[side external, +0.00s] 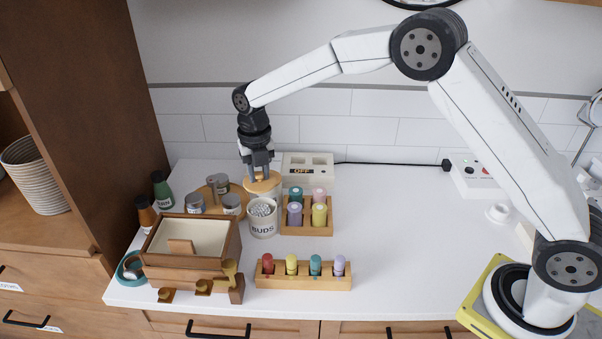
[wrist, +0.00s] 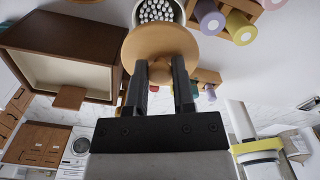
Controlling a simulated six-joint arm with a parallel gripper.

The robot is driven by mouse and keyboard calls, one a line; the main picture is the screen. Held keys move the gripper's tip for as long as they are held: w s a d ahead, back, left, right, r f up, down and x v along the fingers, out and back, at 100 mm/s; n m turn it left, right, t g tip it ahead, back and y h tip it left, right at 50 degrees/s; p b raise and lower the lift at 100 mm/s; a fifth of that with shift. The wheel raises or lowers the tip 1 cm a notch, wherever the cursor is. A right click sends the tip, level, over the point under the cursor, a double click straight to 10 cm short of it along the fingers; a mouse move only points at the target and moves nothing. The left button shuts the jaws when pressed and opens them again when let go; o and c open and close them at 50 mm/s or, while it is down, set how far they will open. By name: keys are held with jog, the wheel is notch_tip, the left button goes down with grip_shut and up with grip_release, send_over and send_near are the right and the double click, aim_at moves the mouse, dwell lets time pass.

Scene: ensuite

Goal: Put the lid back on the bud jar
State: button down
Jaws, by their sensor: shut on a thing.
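The bud jar (side external: 263,228) is a white jar marked "BUDS". It stands upright and uncovered on the counter, with white swab tips showing in its mouth. Its open top also shows at the top of the wrist view (wrist: 155,12). My gripper (side external: 259,177) is shut on the knob of a round, light wooden lid (side external: 264,186). In the wrist view my gripper (wrist: 160,75) has its fingers on either side of the knob, and the lid (wrist: 160,38) partly overlaps the jar. In the side view the lid is above and behind the jar's mouth, apart from it.
A wooden box (side external: 190,240) stands close left of the jar, with small tins (side external: 231,204) behind it. A rack of coloured rollers (side external: 307,218) is close right; another wooden rack (side external: 303,275) is in front. A switch box (side external: 307,164) stands behind.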

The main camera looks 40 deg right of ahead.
jog(key=shift+f, duration=0.1)
dwell(0.3)
jog(key=shift+f, duration=3.05)
jog(key=shift+f, duration=0.15)
dwell(0.3)
grip_release()
dwell(0.4)
jog(key=shift+r, duration=3.5)
